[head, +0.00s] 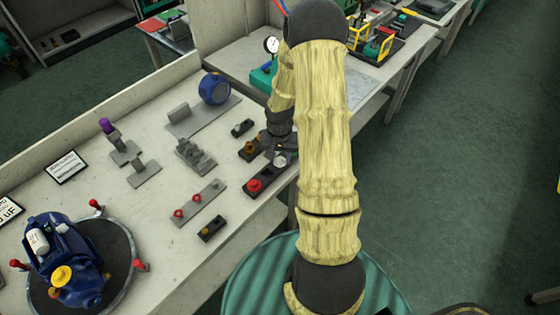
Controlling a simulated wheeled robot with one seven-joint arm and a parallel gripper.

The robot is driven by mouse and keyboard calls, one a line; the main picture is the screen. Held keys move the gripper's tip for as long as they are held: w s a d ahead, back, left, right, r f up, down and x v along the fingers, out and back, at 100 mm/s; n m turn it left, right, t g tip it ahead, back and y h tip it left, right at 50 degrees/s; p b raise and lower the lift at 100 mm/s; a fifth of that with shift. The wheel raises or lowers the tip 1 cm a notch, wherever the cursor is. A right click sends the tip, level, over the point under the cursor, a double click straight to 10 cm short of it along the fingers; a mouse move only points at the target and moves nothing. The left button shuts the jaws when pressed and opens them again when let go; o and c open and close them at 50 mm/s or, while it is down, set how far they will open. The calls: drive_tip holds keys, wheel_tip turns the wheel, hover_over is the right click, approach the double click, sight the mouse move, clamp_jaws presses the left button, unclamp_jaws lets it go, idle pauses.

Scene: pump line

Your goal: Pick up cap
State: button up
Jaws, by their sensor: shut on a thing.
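My gripper (278,149) is low over the near right edge of the white bench, at the end of my downward-reaching arm. It is shut on a small pale grey round piece (280,160), which looks like the cap. The fingers and my arm hide part of it, and I cannot tell whether it is clear of what lies below. A dark holder with a red round knob (254,185) is just below and left of the gripper. Another dark holder with a brass-coloured piece (249,147) is close on its left.
A blue pump (62,262) with a yellow cap-like part sits on a round turntable at lower left. Grey fixtures (195,157), a red-ringed bar (197,203) and a blue round housing (214,88) stand on the bench. A pressure gauge (271,45) is behind. Floor at right is clear.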

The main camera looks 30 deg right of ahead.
sight(280, 159)
drive_tip(key=shift+s, duration=0.1)
clamp_jaws()
drive_tip(key=shift+r, duration=0.1)
drive_tip(key=shift+r, duration=0.35)
wheel_tip(280, 159, up, 9)
idle(0.6)
